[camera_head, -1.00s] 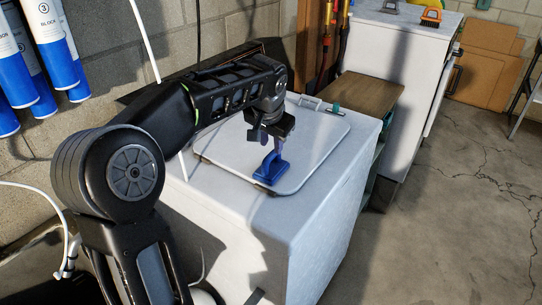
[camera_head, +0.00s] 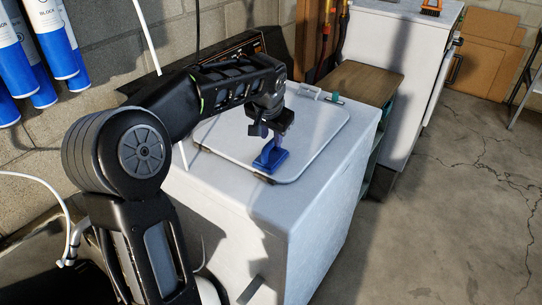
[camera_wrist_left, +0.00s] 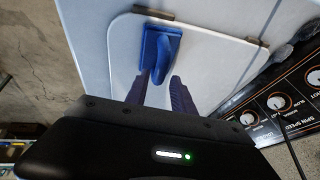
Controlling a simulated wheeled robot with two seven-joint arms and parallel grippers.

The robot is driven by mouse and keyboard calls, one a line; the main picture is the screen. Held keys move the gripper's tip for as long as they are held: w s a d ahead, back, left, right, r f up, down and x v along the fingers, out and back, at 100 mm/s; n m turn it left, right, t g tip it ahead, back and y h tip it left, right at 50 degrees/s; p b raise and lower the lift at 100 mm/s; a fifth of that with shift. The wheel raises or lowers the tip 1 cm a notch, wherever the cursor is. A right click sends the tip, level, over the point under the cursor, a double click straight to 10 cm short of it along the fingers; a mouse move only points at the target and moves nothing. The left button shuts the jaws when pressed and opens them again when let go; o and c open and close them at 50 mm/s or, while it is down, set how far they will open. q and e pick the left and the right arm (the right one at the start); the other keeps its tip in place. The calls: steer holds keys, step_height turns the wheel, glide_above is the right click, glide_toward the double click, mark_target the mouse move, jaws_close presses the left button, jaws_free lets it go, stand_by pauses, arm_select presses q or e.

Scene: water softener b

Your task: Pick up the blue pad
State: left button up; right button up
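The blue pad (camera_head: 270,159) lies on the white lid of the washing machine, near the lid's front edge. It has a raised blue grip on top. In the left wrist view the pad (camera_wrist_left: 163,43) is just beyond my fingertips. My left gripper (camera_head: 276,140) points down, directly above the pad and very close to it. In the wrist view the two fingers of my left gripper (camera_wrist_left: 164,80) stand apart, with pale lid showing between them. The left finger overlaps the pad's near end, and I cannot tell whether it touches. My right gripper is out of view.
The white washing machine (camera_head: 322,215) has a control panel with knobs (camera_wrist_left: 277,102) along its back. A wooden-topped shelf (camera_head: 362,82) and another white appliance (camera_head: 392,75) stand beyond it. Blue-and-white cylinders (camera_head: 50,40) hang on the left wall. Concrete floor is open at right.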

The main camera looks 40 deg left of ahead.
mark_target(272, 141)
arm_select(q)
steer(key=p+x, duration=0.1)
steer(key=x, duration=0.4)
stand_by(0.5)
jaws_close()
